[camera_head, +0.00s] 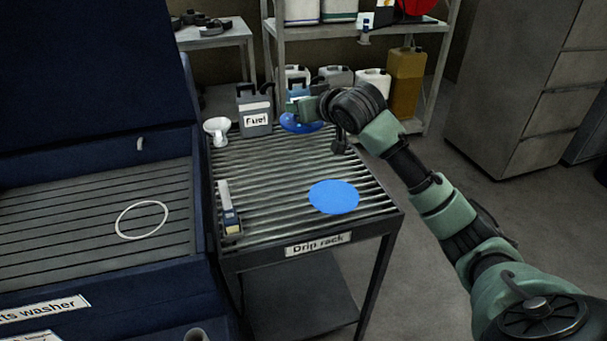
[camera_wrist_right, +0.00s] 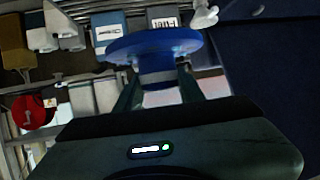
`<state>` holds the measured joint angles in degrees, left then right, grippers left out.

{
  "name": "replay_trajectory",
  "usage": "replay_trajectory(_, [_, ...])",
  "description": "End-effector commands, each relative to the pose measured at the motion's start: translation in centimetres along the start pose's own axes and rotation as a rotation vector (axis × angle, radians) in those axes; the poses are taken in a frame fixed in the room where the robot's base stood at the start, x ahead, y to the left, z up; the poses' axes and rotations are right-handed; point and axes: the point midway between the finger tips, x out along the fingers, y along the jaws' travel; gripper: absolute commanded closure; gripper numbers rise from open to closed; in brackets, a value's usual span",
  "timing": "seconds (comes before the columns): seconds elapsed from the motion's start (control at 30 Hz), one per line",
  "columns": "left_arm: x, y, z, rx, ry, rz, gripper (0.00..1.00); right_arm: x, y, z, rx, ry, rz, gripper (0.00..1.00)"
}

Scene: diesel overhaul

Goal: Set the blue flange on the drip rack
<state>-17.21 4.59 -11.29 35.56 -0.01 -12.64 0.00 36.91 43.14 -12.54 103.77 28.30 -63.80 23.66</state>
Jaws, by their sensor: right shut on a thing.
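The blue flange (camera_head: 299,123) shows in the head view above the far part of the drip rack (camera_head: 319,244). In the right wrist view the flange (camera_wrist_right: 150,45) is a wide disc with a narrower hub. My right gripper (camera_head: 301,106) is shut on it, and in the wrist view the fingers (camera_wrist_right: 160,88) grip the hub from both sides. The flange appears held above the slats, though the head view does not show the gap clearly. A flat bright blue disc (camera_head: 333,197) lies on the front right of the rack. My left gripper is not in view.
A grey fuel can (camera_head: 255,112) and a white funnel (camera_head: 216,130) stand at the rack's far left. A small boxy item (camera_head: 229,208) is at its front left. The parts washer (camera_head: 90,214), with a white ring outline (camera_head: 141,219), adjoins on the left. The middle slats are clear.

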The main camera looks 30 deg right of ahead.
Motion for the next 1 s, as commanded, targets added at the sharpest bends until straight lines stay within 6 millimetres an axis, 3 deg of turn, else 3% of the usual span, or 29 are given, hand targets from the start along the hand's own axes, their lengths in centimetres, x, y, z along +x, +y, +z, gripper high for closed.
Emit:
replay_trajectory(0.03, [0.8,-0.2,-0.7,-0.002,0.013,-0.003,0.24,0.6,1.9,-0.3,0.005,0.006,0.018,1.00])
replay_trajectory(0.1, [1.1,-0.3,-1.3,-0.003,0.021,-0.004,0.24,1.1,3.7,-0.7,0.011,0.006,0.031,1.00])
replay_trajectory(0.23, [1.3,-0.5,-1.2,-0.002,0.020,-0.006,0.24,1.6,5.3,-0.7,0.016,0.004,0.043,1.00])
replay_trajectory(0.37, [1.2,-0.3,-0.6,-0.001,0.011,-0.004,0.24,2.4,5.5,1.3,0.017,-0.003,0.045,1.00])
replay_trajectory(0.57, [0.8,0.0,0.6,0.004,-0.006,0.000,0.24,4.4,5.5,6.1,0.017,-0.004,0.044,1.00])
replay_trajectory(0.8, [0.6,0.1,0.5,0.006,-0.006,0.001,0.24,6.5,5.4,11.4,0.018,-0.002,0.043,1.00])
replay_trajectory(1.0, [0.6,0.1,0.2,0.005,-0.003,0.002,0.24,7.4,5.5,13.2,0.017,0.002,0.044,1.00])
